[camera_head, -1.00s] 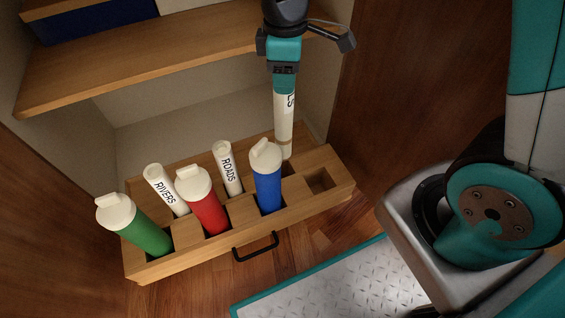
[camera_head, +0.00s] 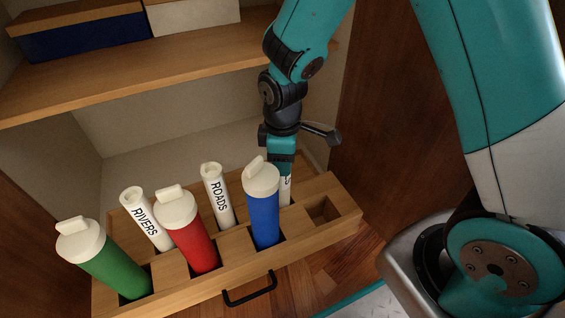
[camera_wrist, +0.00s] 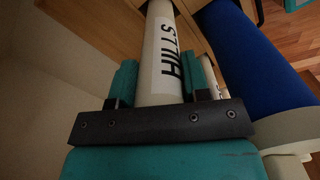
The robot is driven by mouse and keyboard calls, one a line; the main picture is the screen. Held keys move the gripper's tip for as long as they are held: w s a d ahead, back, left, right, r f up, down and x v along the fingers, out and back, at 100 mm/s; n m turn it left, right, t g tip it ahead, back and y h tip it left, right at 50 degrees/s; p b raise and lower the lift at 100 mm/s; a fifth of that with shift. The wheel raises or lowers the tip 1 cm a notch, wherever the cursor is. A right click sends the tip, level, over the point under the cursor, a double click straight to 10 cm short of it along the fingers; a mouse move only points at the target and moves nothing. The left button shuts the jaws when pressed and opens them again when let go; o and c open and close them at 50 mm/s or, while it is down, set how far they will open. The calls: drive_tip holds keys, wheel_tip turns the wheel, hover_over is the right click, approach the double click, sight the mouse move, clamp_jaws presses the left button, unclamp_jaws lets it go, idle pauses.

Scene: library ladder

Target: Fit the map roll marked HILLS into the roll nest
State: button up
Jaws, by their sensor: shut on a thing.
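The white map roll marked HILLS (camera_wrist: 160,62) is between the fingers of my gripper (camera_wrist: 160,85) in the wrist view, its label readable along its side. In the head view my gripper (camera_head: 281,170) points down at the back right of the wooden roll nest (camera_head: 345,205), behind the blue tube. Only a short strip of the HILLS roll (camera_head: 285,190) shows there. Its lower end is hidden by the blue tube, so I cannot tell how deep it sits in its slot.
The nest holds a green tube (camera_head: 115,268), a red tube (camera_head: 193,243), a blue tube (camera_head: 263,205), and the RIVERS (camera_head: 146,220) and ROADS (camera_head: 218,196) rolls. An empty square slot (camera_head: 323,212) is at right. A shelf (camera_head: 150,75) overhangs behind. A black handle (camera_head: 250,291) is in front.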

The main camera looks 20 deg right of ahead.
drive_tip(key=shift+r, duration=0.1)
drive_tip(key=o, duration=1.1)
wheel_tip(320, 180, up, 12)
drive_tip(key=p, duration=0.6)
drive_tip(key=s+a+r+m+y, duration=0.1)
drive_tip(key=s+r, duration=0.3)
drive_tip(key=s, duration=0.2)
drive_tip(key=s+a+r+m+y, duration=0.1)
drive_tip(key=s+a+r+m, duration=0.1)
drive_tip(key=s+r, duration=0.3)
drive_tip(key=s+a+r+m+y, duration=0.1)
drive_tip(key=s+r+m+y, duration=0.1)
drive_tip(key=s+r, duration=0.2)
drive_tip(key=shift+s+a+r, duration=0.2)
drive_tip(key=shift+s, duration=0.55)
drive_tip(key=shift+s+a+r, duration=0.15)
drive_tip(key=shift+s+r, duration=0.05)
drive_tip(key=shift+s, duration=0.55)
